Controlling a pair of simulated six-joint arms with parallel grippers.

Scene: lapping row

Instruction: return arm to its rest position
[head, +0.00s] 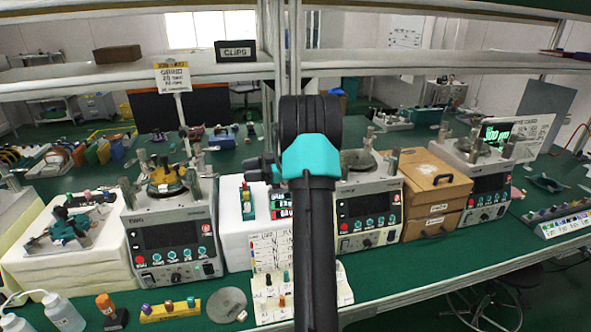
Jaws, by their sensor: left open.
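One dark arm of mine with a teal joint rises through the middle of the head view. My left gripper (258,168) is the small dark shape on the left side of that joint, in front of the bench machines. It is open, and I see nothing held in it. Its fingers are small and partly lost against the dark background. My right gripper is not in view.
Lapping machines (172,240), (366,213) and (487,193) stand along the green bench (420,262). A wooden drawer box (437,190) sits between two of them. A shelf (130,72) spans above.

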